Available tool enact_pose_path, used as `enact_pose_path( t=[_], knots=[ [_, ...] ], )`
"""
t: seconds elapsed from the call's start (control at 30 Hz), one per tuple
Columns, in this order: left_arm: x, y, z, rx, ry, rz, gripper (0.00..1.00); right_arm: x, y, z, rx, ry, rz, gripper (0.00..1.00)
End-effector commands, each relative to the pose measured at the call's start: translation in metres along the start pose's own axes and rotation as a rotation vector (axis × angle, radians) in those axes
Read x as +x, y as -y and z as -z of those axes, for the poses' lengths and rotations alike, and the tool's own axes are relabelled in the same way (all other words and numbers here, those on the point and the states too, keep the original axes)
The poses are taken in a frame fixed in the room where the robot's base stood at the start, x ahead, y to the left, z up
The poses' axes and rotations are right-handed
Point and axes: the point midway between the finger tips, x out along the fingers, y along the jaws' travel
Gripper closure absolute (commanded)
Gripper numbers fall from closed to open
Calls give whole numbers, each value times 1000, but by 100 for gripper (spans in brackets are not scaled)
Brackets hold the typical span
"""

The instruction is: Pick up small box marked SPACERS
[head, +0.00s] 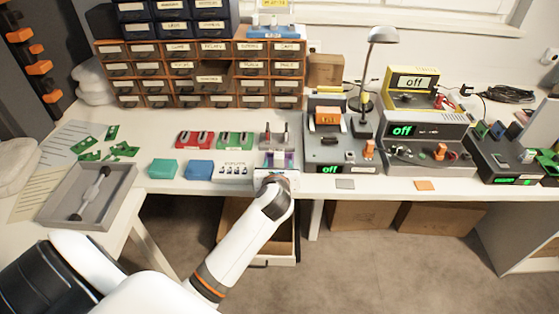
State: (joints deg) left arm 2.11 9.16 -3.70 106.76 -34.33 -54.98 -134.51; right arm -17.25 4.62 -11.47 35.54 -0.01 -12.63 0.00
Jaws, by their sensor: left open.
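No label that I can read clearly says SPACERS; the lettering is too small, so I cannot tell which box it is. Labelled drawers fill an orange-brown cabinet (98,72) at the back left, and one drawer (213,78) is pulled out a little. Dark blue labelled bins (172,28) stand on top of it. My left gripper (276,163) is at the bench's front edge, open, by a small whitish and purple item. Its fingers are small and partly hidden by its own wrist. My right gripper is not in view.
Teal (162,169) and blue (199,169) blocks and a white switch panel (235,171) sit left of the gripper. A grey instrument (330,155) stands close on its right. A grey tray (90,195) lies far left. An open drawer (272,248) is under the bench.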

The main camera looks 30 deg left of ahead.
Motion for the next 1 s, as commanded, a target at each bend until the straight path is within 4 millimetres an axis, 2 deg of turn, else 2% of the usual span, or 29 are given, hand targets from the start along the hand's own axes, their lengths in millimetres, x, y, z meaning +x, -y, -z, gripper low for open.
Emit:
enact_pose_path(
  t=[0.1, 0.37, 0.6, 0.73, 0.93, 0.97, 1.0],
  knots=[
    [21, -1, 0, -2, 0, 0, 47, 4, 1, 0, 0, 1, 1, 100],
    [41, 0, 0, -4, 3, 0, 47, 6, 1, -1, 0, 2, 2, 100],
    [77, -1, 2, -4, 2, -1, 47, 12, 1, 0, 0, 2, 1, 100],
    [85, -1, 3, -4, 1, -2, 47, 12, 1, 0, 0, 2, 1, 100],
    [85, -1, 3, -3, 1, -2, 47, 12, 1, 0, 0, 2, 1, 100],
    [85, -1, 3, -3, 1, -2, 49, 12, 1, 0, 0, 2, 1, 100],
    [85, -1, 3, -3, 1, -2, 55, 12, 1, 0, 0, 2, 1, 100]
  ],
)
